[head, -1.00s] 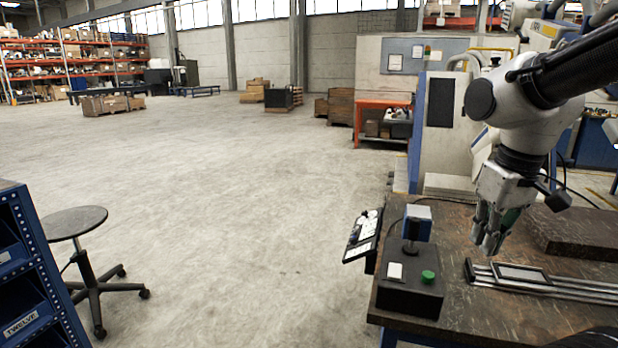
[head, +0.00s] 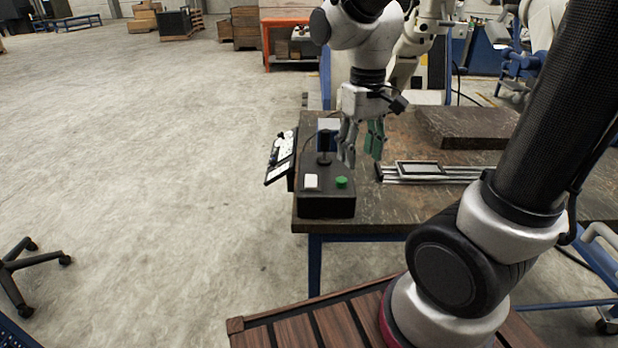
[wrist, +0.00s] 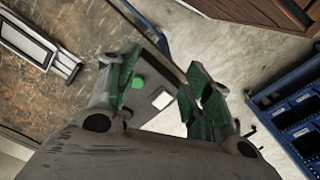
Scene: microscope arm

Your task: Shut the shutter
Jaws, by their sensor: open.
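A framed plate on two metal rails (head: 420,168) lies on the dark workbench; it may be the shutter, but I cannot be sure. Part of it shows at upper left in the wrist view (wrist: 27,42). A black control box (head: 326,203) stands at the bench's front left corner. It bears a green button (head: 341,182), a white square (head: 311,181) and a black upright stick (head: 325,142). My gripper (head: 362,150) is open and empty, pointing down above the bench between box and rails. In the wrist view, the green button (wrist: 138,82) shows between the fingers.
A tablet-like panel (head: 281,158) hangs at the bench's left edge. A dark slab (head: 470,127) lies at the back of the bench (head: 405,215). A blue shelf unit (wrist: 290,118) shows at right in the wrist view. The floor to the left is largely clear.

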